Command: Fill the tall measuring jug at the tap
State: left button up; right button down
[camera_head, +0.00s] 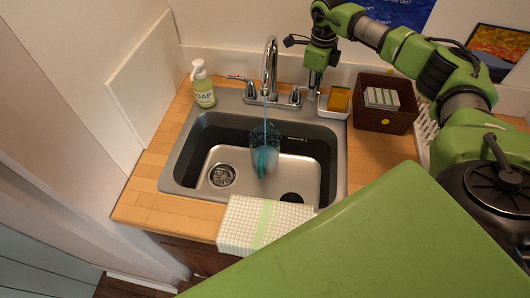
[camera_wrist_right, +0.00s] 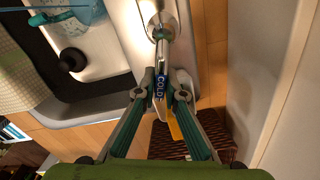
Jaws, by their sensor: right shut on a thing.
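The clear measuring jug (camera_head: 257,139) with a teal handle stands in the sink basin (camera_head: 225,160) under the tap (camera_head: 271,62). A thin blue stream runs from the spout into it, and bluish water shows inside. Its fill level is hard to read. Part of the jug shows at the top left of the right wrist view (camera_wrist_right: 88,12). My right gripper (camera_head: 314,88) is at the tap's right side. In the wrist view its fingers (camera_wrist_right: 160,92) are closed on the lever marked COLD (camera_wrist_right: 161,84). My left gripper is not in view.
A soap bottle (camera_head: 203,86) stands left of the tap. A sponge (camera_head: 339,99) in a white holder and a wicker basket (camera_head: 384,118) stand to the right. A checked towel (camera_head: 238,222) hangs over the front edge. The left worktop (camera_head: 150,180) is clear.

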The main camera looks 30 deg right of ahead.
dwell(0.5)
jog(key=n, duration=0.1)
jog(key=w+d+n+b, duration=0.1)
jog(key=shift+n, duration=0.4)
jog(key=shift+w+d+r+n, duration=0.1)
jog(key=shift+w+d+n, duration=0.15)
jog(key=shift+n, duration=0.55)
jog(key=c, duration=1.3)
grip_release()
jog(key=shift+o, duration=0.2)
notch_tip(320, 180, up, 7)
jog(key=p, duration=0.5)
